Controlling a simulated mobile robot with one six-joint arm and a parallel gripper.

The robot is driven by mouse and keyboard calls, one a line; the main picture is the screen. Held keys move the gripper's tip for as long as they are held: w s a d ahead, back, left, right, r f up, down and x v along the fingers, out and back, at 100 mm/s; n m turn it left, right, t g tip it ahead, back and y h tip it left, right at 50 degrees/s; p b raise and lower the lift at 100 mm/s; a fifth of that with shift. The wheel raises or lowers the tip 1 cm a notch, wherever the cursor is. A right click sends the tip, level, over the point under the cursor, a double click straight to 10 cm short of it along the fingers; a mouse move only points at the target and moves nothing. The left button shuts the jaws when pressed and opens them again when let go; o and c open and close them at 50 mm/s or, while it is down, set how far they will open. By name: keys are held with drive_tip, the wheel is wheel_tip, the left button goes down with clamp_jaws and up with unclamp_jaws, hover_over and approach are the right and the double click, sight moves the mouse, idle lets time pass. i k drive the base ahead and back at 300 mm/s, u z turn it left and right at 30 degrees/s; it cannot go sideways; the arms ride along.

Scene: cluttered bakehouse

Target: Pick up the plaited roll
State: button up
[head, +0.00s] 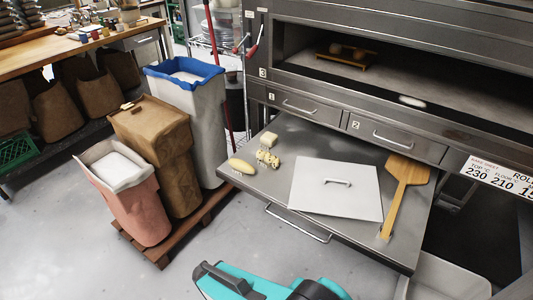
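Three small pale dough pieces lie near the left end of the pull-out steel shelf (260,190) below the oven. The middle one (268,158) is lumpy with dark gaps and looks most like the plaited roll, but it is too small to be sure. A smooth, long roll (242,165) lies to its left and nearer the shelf edge. A blocky pale piece (269,139) lies just behind it. Part of my teal and black arm shows at the bottom edge, well short of the shelf. My gripper's fingers are not in view.
A flat pale lid with a handle (337,188) and a wooden peel (407,182) cover the shelf's middle and right. A blue-rimmed bin (209,135), brown sack (160,150) and pink sack (130,205) stand left. The floor in front is clear.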

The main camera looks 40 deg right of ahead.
sight(265, 159)
drive_tip(key=z, duration=4.5)
drive_tip(key=i, duration=0.1)
drive_tip(key=u, duration=3.3)
